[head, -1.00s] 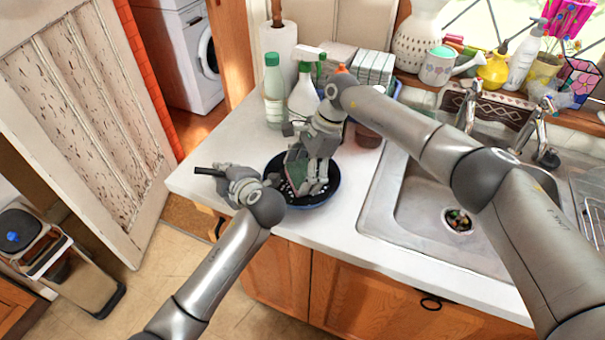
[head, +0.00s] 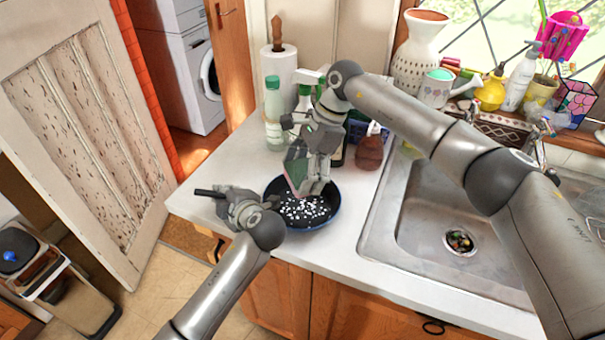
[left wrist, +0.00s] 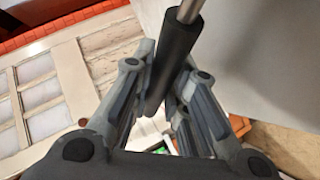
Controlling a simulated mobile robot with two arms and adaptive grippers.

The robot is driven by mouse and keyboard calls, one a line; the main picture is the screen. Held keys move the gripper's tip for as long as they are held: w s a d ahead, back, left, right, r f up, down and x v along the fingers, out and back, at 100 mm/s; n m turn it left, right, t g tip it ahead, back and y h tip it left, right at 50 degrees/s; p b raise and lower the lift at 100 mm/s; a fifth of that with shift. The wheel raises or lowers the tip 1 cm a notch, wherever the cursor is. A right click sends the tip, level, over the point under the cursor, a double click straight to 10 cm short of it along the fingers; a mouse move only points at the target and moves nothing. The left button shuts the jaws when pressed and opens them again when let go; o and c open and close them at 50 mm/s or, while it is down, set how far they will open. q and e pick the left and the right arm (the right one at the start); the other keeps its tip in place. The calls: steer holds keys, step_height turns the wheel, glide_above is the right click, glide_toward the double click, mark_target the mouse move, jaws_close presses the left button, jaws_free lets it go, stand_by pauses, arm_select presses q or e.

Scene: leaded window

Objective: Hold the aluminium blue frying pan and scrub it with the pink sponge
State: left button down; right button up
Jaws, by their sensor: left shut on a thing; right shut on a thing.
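The blue frying pan (head: 325,219) sits on the worktop left of the sink, with white specks over its dark inside. Its black handle (head: 209,193) points left. My left gripper (head: 236,196) is shut on the handle; the left wrist view shows the dark handle (left wrist: 174,58) between its fingers. My right gripper (head: 312,180) is over the pan, shut on the sponge (head: 296,170), which shows a green side and a pinkish edge. The fingers hide part of the sponge. I cannot tell whether the sponge touches the pan.
Behind the pan stand a green-capped bottle (head: 273,115), a spray bottle (head: 303,98), a paper roll (head: 279,70) and a brown bottle (head: 369,149). The metal sink (head: 420,215) is on the right. The worktop's front left is clear.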

arm_select(q)
steer(key=c, duration=1.3)
jaws_free()
steer(key=shift+c, duration=0.2)
